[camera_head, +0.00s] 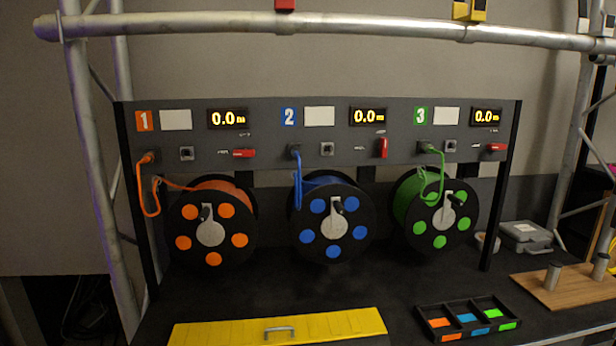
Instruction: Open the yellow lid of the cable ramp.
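The yellow lid (222,332) of the cable ramp lies at the bottom middle of the head view, near the front of the dark table. It looks flat and closed. A grey metal handle (279,331) sits at its middle. The lower part of the ramp is cut off by the picture's bottom edge. Neither my left nor my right gripper shows in this view.
Orange (212,226), blue (333,222) and green (437,214) cable reels stand behind the lid under a grey panel (270,151). A black sorting tray (468,318) is right of the lid. A wooden board (565,287) with metal posts lies farther right.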

